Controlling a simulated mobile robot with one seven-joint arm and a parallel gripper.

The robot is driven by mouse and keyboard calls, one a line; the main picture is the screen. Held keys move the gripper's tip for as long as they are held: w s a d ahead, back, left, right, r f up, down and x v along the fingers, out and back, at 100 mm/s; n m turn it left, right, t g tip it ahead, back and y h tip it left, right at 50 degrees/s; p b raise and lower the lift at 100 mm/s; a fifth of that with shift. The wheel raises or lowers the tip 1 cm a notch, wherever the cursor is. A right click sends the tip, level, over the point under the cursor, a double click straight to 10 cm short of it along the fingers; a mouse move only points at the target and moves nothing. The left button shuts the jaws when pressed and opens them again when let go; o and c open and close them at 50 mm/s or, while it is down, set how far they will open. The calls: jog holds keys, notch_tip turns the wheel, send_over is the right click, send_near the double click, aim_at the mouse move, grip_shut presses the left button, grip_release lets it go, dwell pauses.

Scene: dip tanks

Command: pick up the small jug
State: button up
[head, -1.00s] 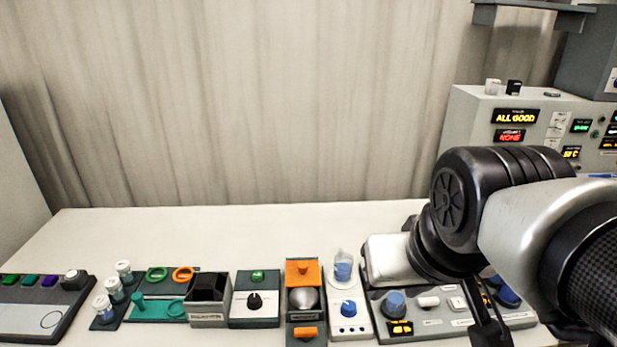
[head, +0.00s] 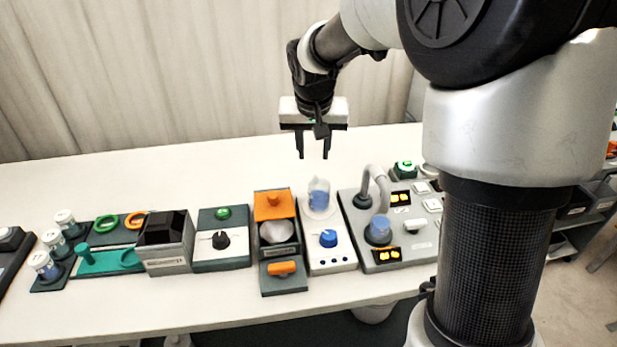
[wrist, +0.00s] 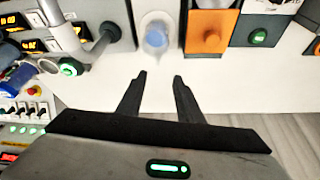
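The small jug (head: 318,195) looks like a clear beaker with blue liquid. It stands upright on the round plate of a white unit with a blue knob (head: 328,238). In the wrist view the jug (wrist: 156,36) shows from above, beyond the fingertips and slightly left of the gap's middle. My gripper (head: 313,155) is open and empty, above the bench on the far side of the jug and apart from it. Its two fingers also show spread in the wrist view (wrist: 161,76).
Left of the jug is an orange-topped unit (head: 272,206). To its right a curved grey spout (head: 375,172) rises over a blue vessel (head: 380,229) on a control panel (head: 405,258). The white bench (head: 190,175) behind the row is clear.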

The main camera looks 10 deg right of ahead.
aim_at(315, 175)
jog(key=b+x, duration=0.1)
jog(key=x, duration=0.7)
jog(key=shift+d+f, duration=0.15)
jog(key=shift+f, duration=0.3)
jog(key=shift+d+b+x, duration=0.2)
jog(key=shift+b+x, duration=0.1)
jog(key=shift+x, duration=2.85)
jog(key=shift+w, duration=0.15)
jog(key=shift+r, duration=0.1)
grip_shut()
